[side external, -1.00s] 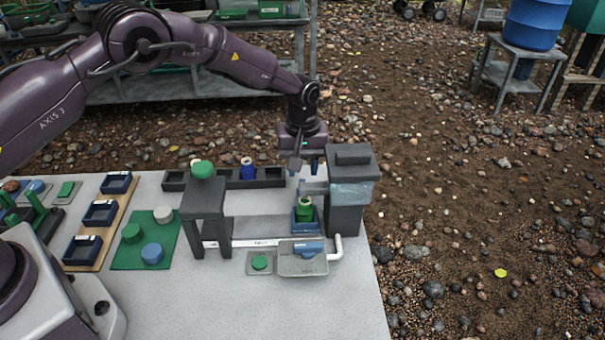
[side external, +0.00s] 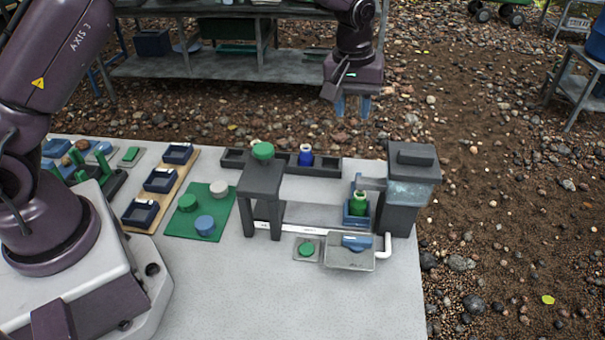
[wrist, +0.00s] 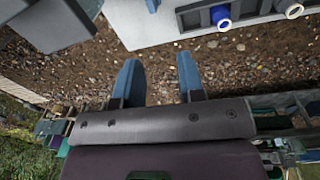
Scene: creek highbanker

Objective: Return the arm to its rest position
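My gripper (side external: 352,108) hangs in the air beyond the table's back edge, pointing down, above the gravel side of the far shelf. In the wrist view its two blue fingers (wrist: 158,62) are spread apart with only gravel showing between them, so it is open and empty. My arm is raised, and its upper part runs out of the top of the side view. The gripper touches nothing.
On the table (side external: 290,300) are a dark rack (side external: 235,158) with a blue bottle (side external: 305,159), a grey stand (side external: 262,182), a green bottle (side external: 358,203) by a grey tower (side external: 412,165), and a green mat (side external: 182,226). A metal shelf (side external: 205,68) stands behind.

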